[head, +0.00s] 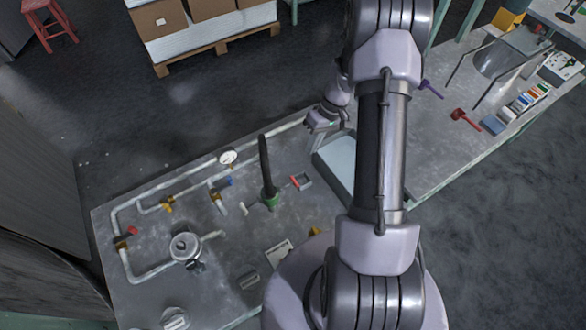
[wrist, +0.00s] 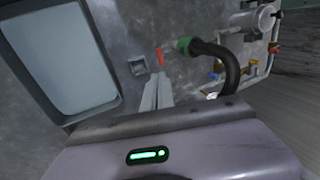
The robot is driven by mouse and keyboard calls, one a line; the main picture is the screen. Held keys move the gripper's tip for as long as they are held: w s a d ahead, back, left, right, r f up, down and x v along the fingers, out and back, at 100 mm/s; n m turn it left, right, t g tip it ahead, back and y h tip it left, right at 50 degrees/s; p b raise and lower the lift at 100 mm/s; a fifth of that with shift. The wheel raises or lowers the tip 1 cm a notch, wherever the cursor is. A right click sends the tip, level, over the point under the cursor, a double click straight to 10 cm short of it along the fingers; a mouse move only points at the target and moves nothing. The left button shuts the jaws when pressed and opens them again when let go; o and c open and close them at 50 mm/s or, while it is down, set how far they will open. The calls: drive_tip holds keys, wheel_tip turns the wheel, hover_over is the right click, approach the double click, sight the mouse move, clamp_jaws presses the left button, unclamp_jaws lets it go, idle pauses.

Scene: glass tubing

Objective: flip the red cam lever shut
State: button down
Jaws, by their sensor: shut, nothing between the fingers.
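A small red lever (head: 295,183) sits at the edge of a small square fitting (head: 303,181) on the grey bench, right of the green hose coupling (head: 269,195). In the wrist view the red lever (wrist: 160,57) lies just beyond my fingertips, beside the square recess (wrist: 137,66). It appears upright or tilted there; its exact angle is too small to tell. My gripper (head: 311,124) is by the bench's far edge in the head view, apart from the lever. In the wrist view my gripper (wrist: 160,78) has its pale fingers together and empty.
A black hose (head: 264,160) stands up from the coupling, close to the lever. A shallow grey tray (head: 336,165) lies to the right. White pipes with valves and a gauge (head: 228,157) run at the left. A red-handled tool (head: 465,117) lies on the far right bench.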

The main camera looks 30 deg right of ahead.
sight(295, 180)
drive_tip(key=b+x, duration=0.4)
drive_tip(key=x, duration=1)
